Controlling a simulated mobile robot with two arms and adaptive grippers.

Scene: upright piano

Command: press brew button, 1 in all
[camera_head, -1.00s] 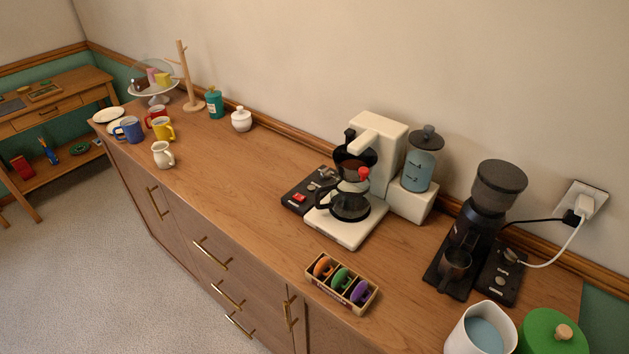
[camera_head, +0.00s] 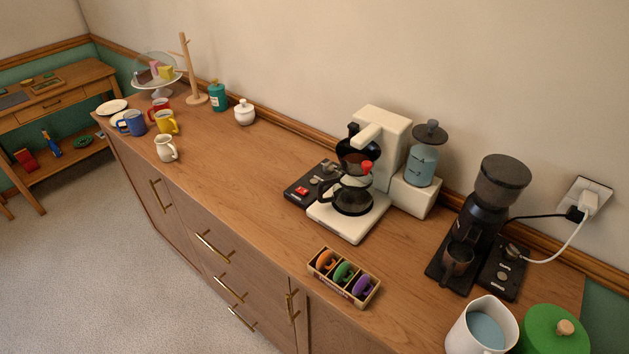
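A white coffee maker (camera_head: 382,135) stands on the wooden sideboard, with a blue water tank at its right. Its glass carafe (camera_head: 352,195) sits on the white base under a dark filter basket (camera_head: 355,158). A black control panel (camera_head: 313,183) lies beside the base at the left. On the panel are a red button (camera_head: 302,191) and a grey round part; no label can be read to tell which is the brew button. Neither of my grippers is in view.
A coffee grinder (camera_head: 484,205) and its black panel (camera_head: 503,270) stand at the right. A divided box of coloured pieces (camera_head: 343,278) lies in front. A white jug (camera_head: 482,328) and a green lidded pot (camera_head: 545,332) are near. The counter's middle is clear.

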